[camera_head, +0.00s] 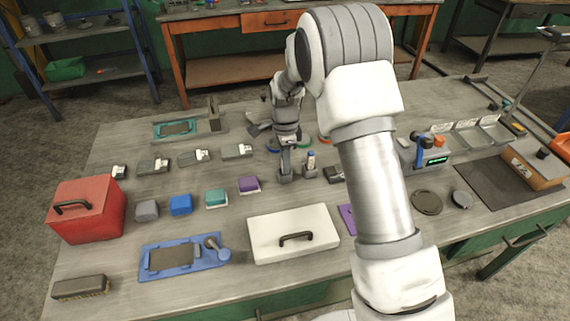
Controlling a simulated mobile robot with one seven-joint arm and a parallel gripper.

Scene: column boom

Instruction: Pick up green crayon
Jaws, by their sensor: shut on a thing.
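My gripper (286,158) points down over the middle of the bench, just above a small grey block (285,174). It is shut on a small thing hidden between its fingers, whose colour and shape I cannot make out. I cannot make out a green crayon anywhere in this view. Just right of my gripper, a small grey holder (309,172) carries an upright piece with a blue and white top (310,158).
Coloured rings lie behind my gripper, a green one (304,143) among them. A purple block (249,184) and teal block (216,198) stand to the left. A white lidded box (270,235) lies in front. A red box (90,215) stands far left.

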